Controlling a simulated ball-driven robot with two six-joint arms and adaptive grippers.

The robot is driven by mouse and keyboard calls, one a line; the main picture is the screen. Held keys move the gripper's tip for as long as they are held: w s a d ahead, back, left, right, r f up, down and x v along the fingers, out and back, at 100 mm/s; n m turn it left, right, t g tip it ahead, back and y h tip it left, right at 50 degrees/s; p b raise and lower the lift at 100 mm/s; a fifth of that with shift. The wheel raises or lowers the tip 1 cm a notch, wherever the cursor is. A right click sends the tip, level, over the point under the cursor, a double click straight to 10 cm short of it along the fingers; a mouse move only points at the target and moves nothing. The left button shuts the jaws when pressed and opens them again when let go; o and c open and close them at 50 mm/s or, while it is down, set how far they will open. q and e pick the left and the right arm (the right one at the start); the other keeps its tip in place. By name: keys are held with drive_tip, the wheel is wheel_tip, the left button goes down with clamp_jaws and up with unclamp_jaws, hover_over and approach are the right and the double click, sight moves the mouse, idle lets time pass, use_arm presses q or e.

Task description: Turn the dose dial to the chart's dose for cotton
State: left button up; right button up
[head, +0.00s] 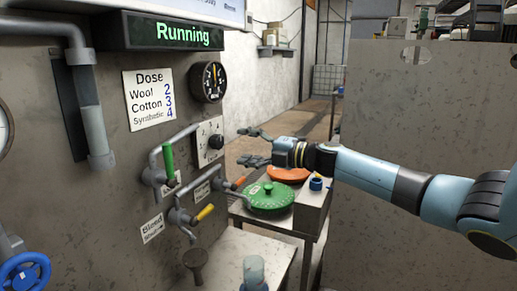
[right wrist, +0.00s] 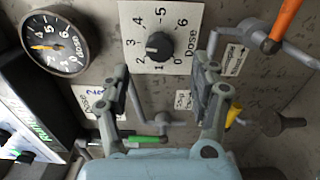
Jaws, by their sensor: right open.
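The dose chart (head: 148,99) on the wall panel reads Wool 2, Cotton 3, Synthetic 4. The dose dial is a dark round knob (head: 215,142) on a white plate, right of the chart. In the right wrist view the knob (right wrist: 157,45) sits among the numbers 0 to 6; its pointer is too small to read surely. My right gripper (head: 243,146) is open and empty, apart from the dial and facing it. In the right wrist view its fingers (right wrist: 162,82) are spread below the dial plate. My left gripper is not in view.
A dose gauge (head: 208,82) is above the dial. A green-handled lever (head: 168,158) and yellow-handled lever (head: 205,212) stick out near it. A green lid (head: 268,197) and an orange lid (head: 288,174) are on the table below my gripper. The sign reads Running (head: 183,34).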

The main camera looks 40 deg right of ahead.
drive_tip(key=shift+v, duration=1.95)
drive_tip(key=shift+s, duration=0.1)
drive_tip(key=p+v, duration=0.5)
drive_tip(key=v, duration=0.4)
drive_tip(key=shift+p, duration=0.4)
drive_tip(key=shift+f, duration=0.2)
